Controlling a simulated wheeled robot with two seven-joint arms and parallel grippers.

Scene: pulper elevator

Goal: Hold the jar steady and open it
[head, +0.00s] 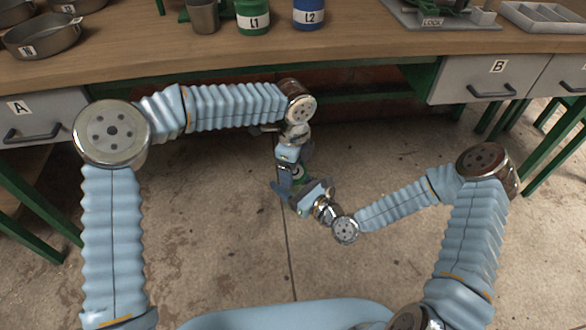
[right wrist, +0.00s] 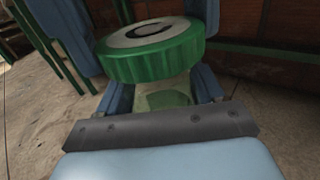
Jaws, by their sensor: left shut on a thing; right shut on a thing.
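The jar's green lid (right wrist: 150,62) has a pale top with a dark letter, partly cut off, and fills the upper middle of the right wrist view. Below it the clear jar body (right wrist: 165,96) shows between the fingers of my right gripper (right wrist: 162,92), which is shut on it. Blue fingers of my left gripper reach down on both sides of the lid, and it is shut on the lid. In the head view my left gripper (head: 290,172) and right gripper (head: 304,192) meet, with a bit of green (head: 299,173) between them. I cannot tell whether lid and body are apart.
The workbench (head: 370,50) runs across the back, with drawer A (head: 50,112) at left and drawer B (head: 475,75) at right. A green L1 container (head: 252,14) and a blue L2 container (head: 309,14) stand on it. The grippers are over open floor before the bench.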

